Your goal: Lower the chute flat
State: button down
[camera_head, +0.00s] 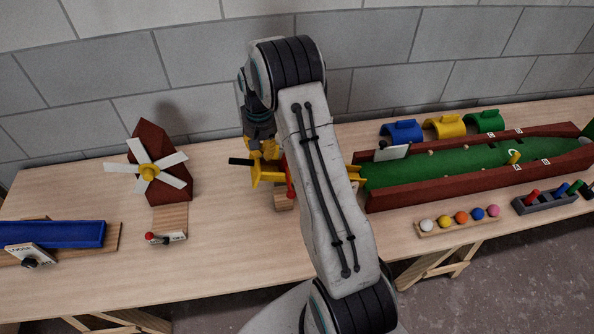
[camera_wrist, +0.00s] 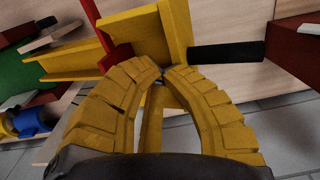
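The yellow chute (camera_head: 262,178) is at mid-table, partly hidden behind my arm. Its black handle (camera_head: 240,161) sticks out to the left, and a yellow end shows right of my arm by the green course. A red post and a wooden block stand at its middle. In the wrist view the chute (camera_wrist: 150,38) lies just beyond my fingertips, with the black handle (camera_wrist: 228,52) to their right. My gripper (camera_head: 268,152) is at the chute's left part. In the wrist view my gripper's (camera_wrist: 161,74) tips meet, with nothing seen between them. Contact and the chute's exact tilt are unclear.
A windmill (camera_head: 150,172) stands to the left, with a blue trough (camera_head: 62,234) beyond it. The green course with red walls (camera_head: 460,195) lies right, with a ball rack (camera_head: 458,224) before it and coloured arches (camera_head: 445,127) behind. A block wall (camera_head: 370,45) rises behind the table.

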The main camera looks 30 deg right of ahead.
aim_at(265, 161)
jog(key=shift+f+b, duration=5.95)
jog(key=shift+f, duration=2.05)
jog(key=shift+r+p, duration=4.05)
jog(key=shift+r, duration=2.1)
